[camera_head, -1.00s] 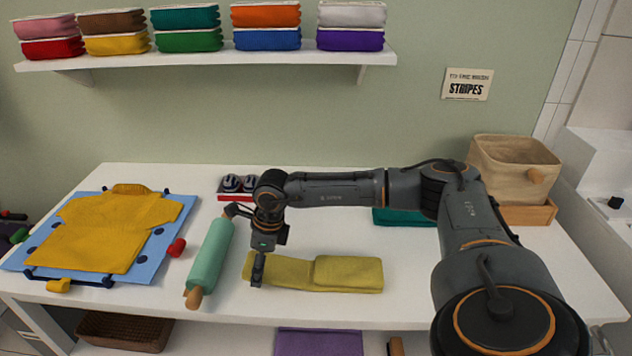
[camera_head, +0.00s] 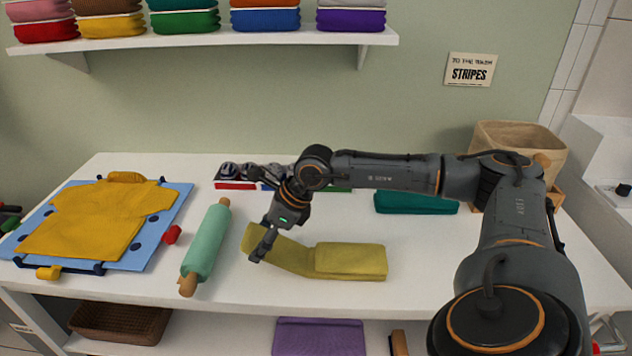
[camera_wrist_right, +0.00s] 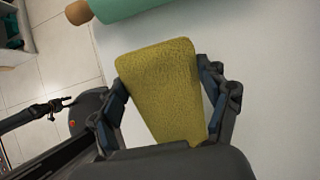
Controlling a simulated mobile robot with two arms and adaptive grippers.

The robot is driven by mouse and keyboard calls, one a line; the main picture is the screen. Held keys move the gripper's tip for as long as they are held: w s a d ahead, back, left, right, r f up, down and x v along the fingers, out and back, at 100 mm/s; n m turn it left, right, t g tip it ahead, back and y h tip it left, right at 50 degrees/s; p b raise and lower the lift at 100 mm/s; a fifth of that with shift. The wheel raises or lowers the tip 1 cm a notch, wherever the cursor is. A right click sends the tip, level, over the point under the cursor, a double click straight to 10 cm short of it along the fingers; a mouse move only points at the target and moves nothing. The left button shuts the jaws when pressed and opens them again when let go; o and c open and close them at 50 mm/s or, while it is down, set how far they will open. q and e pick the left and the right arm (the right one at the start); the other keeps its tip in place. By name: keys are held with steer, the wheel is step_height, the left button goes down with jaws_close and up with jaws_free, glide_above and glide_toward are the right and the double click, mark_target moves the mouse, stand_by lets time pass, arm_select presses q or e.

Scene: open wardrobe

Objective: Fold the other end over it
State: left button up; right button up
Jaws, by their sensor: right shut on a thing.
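A mustard-yellow towel (camera_head: 350,261) lies on the white table, its right end folded into a thicker block. Its left end is raised off the table in my right gripper (camera_head: 263,246), which is shut on it. In the right wrist view the towel end (camera_wrist_right: 162,88) shows between the two fingers of the right gripper (camera_wrist_right: 170,98). The towel's middle slopes from the gripper down to the folded block. My left gripper is not in view.
A teal rolling pin (camera_head: 207,243) lies just left of the towel. A yellow shirt (camera_head: 98,217) lies on a blue board (camera_head: 165,240) farther left. A folded teal cloth (camera_head: 415,203) and a beige basket (camera_head: 512,146) are behind right. Bare table lies right of the towel.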

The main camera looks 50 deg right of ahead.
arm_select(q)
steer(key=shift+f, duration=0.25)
arm_select(e)
steer(key=shift+r, duration=0.2)
steer(key=shift+f, duration=0.1)
steer(key=t+b, duration=0.1)
steer(key=b, duration=0.1)
steer(key=shift+s+d+y+b, duration=0.3)
steer(key=shift+y+b, duration=0.05)
steer(key=shift+y, duration=0.05)
steer(key=shift+s+d+r+t+y+b, duration=0.1)
steer(key=shift+s+r+t+y+b, duration=0.15)
steer(key=shift+r+b, duration=0.6)
steer(key=shift+b, duration=0.15)
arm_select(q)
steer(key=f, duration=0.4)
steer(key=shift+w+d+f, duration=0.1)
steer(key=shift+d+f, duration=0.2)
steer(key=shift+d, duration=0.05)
arm_select(e)
steer(key=shift+r, duration=0.1)
